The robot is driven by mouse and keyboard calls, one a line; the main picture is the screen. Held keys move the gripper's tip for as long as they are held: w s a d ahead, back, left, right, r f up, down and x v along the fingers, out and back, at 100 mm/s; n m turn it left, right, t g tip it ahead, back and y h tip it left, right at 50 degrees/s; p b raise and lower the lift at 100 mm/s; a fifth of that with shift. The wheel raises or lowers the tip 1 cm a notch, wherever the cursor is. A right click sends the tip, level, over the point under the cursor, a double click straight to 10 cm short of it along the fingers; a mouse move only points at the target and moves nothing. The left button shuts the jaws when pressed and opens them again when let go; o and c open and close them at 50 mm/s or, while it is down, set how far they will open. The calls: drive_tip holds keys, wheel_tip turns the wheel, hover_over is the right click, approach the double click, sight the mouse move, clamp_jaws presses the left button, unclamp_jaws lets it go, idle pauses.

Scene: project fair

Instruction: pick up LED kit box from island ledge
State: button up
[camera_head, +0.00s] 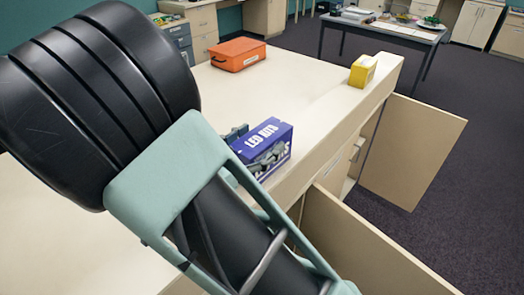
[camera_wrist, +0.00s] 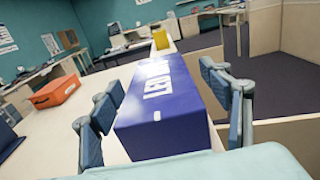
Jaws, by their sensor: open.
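The LED kit box (camera_head: 264,147) is blue-purple with white "LED KITS" lettering and stands on the island ledge (camera_head: 325,127). In the wrist view the box (camera_wrist: 168,107) fills the middle, with its top facing up. My gripper (camera_wrist: 173,95) is open, with one finger on each side of the box. The left finger shows a small gap to it; whether the right finger touches it I cannot tell. In the head view my arm hides the near part of the island, and part of the gripper (camera_head: 250,145) shows around the box.
An orange case (camera_head: 238,54) lies farther back on the island. A yellow box (camera_head: 362,71) stands on the far end of the ledge. Cabinet doors (camera_head: 408,150) hang open on the island's right side. A grey table (camera_head: 385,30) stands beyond, across dark carpet.

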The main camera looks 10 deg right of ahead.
drive_tip(key=c, duration=1.5)
drive_tip(key=shift+r, duration=0.15)
